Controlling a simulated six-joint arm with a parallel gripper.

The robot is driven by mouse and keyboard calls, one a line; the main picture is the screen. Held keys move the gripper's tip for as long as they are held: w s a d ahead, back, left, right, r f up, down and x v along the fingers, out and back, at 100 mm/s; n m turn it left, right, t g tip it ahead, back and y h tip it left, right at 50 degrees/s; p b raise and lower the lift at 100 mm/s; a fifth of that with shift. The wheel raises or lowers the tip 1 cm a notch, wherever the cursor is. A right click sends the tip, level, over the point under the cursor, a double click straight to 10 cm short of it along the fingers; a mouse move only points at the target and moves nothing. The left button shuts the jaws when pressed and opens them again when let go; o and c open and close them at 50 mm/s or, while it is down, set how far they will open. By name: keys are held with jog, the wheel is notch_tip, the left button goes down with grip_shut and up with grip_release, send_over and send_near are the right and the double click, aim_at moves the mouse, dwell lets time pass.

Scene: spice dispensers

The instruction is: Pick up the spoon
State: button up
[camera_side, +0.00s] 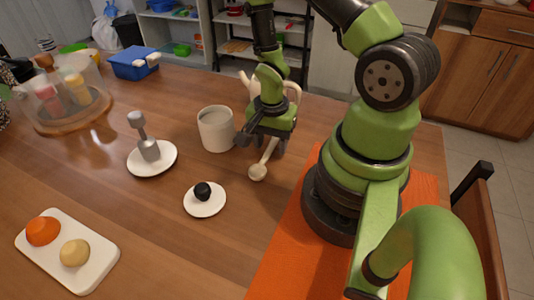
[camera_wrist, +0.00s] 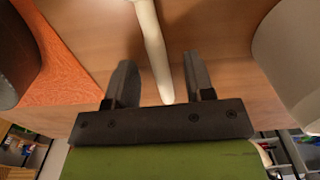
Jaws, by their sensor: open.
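The spoon (camera_side: 258,172) is pale cream and lies on the wooden table, its round bowl toward the camera in the side view. Its handle runs back under my gripper (camera_side: 263,146), which hides the far end. In the wrist view the spoon's handle (camera_wrist: 150,40) runs down from the top edge between the two fingers of my gripper (camera_wrist: 158,72). The fingers are open, pointing down, with a gap on each side of the handle. The handle's end shows near the gripper's dark palm. Whether the fingertips touch the table is unclear.
A white mug (camera_side: 216,130) stands just left of my gripper, and a cream teapot (camera_side: 292,90) is partly hidden behind it. A saucer (camera_side: 205,208) with a dark knob lies in front. An orange mat (camera_side: 285,255) lies to the right. A metal dispenser (camera_side: 148,148) stands farther left.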

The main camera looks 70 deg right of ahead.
aim_at(271, 145)
jog(key=shift+f, duration=0.1)
grip_shut()
dwell(0.3)
notch_tip(271, 145, up, 10)
dwell(0.6)
